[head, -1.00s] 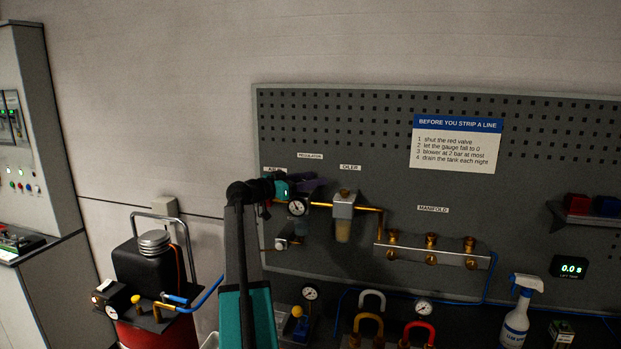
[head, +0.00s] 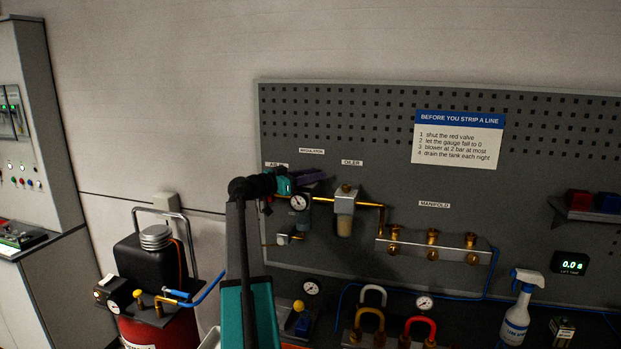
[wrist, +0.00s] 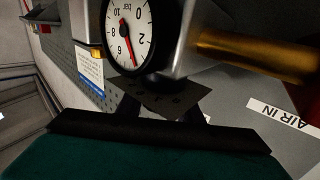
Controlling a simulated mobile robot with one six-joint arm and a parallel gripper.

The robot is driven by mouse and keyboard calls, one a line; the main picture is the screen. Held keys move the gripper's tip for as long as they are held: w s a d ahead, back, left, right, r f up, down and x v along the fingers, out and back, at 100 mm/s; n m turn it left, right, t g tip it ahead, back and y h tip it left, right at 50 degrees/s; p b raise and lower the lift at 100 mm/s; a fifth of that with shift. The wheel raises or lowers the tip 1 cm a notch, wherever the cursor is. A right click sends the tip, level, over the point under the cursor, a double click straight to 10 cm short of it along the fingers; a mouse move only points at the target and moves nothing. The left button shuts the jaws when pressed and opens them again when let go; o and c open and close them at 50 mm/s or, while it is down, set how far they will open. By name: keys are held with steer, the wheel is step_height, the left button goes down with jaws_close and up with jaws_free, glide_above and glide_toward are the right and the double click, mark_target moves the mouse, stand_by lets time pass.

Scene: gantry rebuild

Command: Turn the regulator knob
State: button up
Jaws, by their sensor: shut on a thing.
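The regulator hangs on the pegboard, with its round white gauge (head: 299,202) below my gripper (head: 306,181). In the wrist view the gauge (wrist: 131,36) shows large and upside down, with a red needle. The regulator's black knob (wrist: 165,86) shows under the grey body there. My gripper (wrist: 160,102) is shut on the knob, one dark finger on each side. In the head view my arm and gripper hide the knob and much of the regulator body.
An oiler (head: 345,200) and brass pipe stand right of the regulator, then a manifold (head: 433,245) with brass fittings. A red tank with a black canister (head: 146,262) stands at lower left. A spray bottle (head: 517,310) stands at lower right.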

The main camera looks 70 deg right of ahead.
mark_target(304, 174)
steer(key=shift+s+d+f+n+t+h+b, duration=0.15)
steer(key=shift+n+t+b, duration=0.1)
steer(key=shift+b, duration=0.2)
steer(key=shift+d+r+n+t+h+b, duration=0.15)
steer(key=shift+t+b, duration=0.1)
steer(key=shift+b, duration=0.15)
